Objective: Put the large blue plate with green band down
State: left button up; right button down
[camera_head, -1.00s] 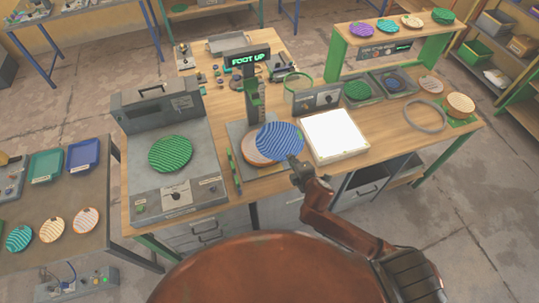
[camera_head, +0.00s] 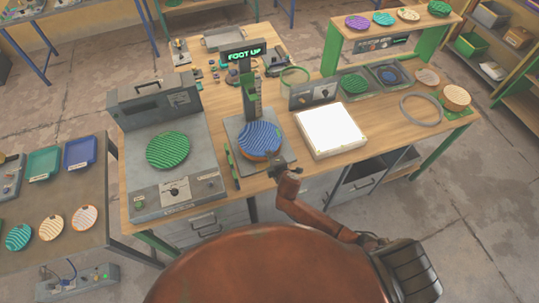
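The large blue plate (camera_head: 260,138) with a wavy striped face lies over an orange-brown round block on the base of the press (camera_head: 243,95), whose sign reads FOOT UP. A green band on it is too small to make out. The block shows only as a rim (camera_head: 258,156) below the plate's front edge. My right gripper (camera_head: 276,161) is at the plate's front right edge, close to it or touching it. Whether its fingers are open or shut on the edge cannot be told. My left gripper is not in view.
A white lit panel (camera_head: 331,130) stands right of the press. A grey machine with a green plate (camera_head: 168,150) stands left. A grey ring (camera_head: 421,110) and small plates lie farther right. A side table (camera_head: 60,195) holds trays and several small plates.

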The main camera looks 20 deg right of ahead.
jog(key=shift+s+f+b, duration=0.1)
jog(key=shift+f+b, duration=0.2)
jog(key=shift+f, duration=0.1)
jog(key=c, duration=2.4)
grip_release()
jog(key=shift+r+p, duration=0.4)
jog(key=shift+r, duration=0.15)
jog(key=v, duration=1.1)
jog(key=shift+s+r, duration=0.2)
jog(key=shift+s, duration=0.15)
